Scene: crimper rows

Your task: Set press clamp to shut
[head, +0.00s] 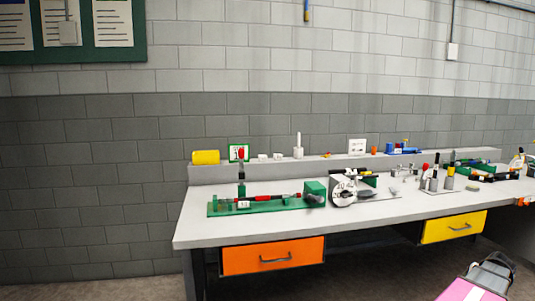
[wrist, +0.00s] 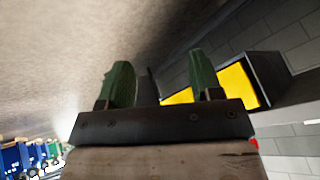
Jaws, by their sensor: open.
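A green fixture (head: 225,209) lies near the left end of the workbench, with a long red-and-dark bar along it and a green block at its right end. A lever with a red knob (head: 241,155) stands upright at its left part; this looks like the press clamp, but I cannot be sure. Other upright handles with red, black and yellow grips (head: 449,172) stand farther right. In the wrist view my gripper (wrist: 160,78) has its two green fingers apart, with nothing between them. The clamp cannot be made out in the wrist view.
The workbench (head: 205,238) has an orange drawer (head: 245,260) and a yellow drawer (head: 438,231), both shut. A yellow surface also shows behind my fingers in the wrist view (wrist: 238,85). A grey-white machine (head: 345,190) stands right of the green fixture. The bench's front left is clear.

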